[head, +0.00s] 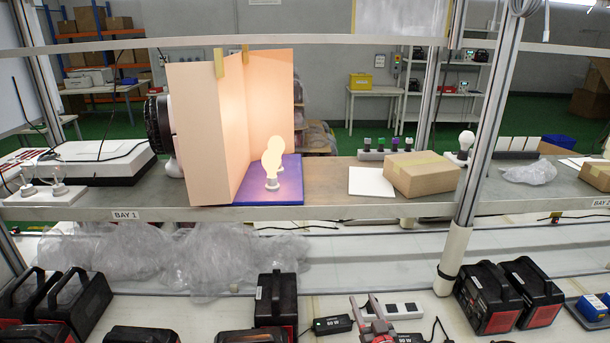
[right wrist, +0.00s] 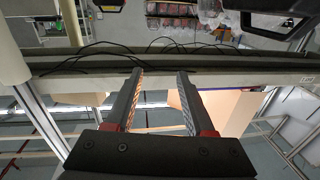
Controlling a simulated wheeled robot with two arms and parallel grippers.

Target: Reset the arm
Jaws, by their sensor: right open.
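My right gripper (head: 365,301) shows at the bottom middle of the head view, low over the front table, with red parts and grey fingers. In the right wrist view the gripper (right wrist: 160,73) has its two fingers apart with nothing held between them. My left gripper is in neither view.
Black-and-red battery units (head: 276,302) and a white power strip (head: 397,311) lie around the right gripper. The shelf edge (head: 330,212) runs behind, with lit bulbs (head: 272,165), a folded tan panel (head: 208,130) and a cardboard box (head: 422,175). A post (head: 478,150) rises at the right.

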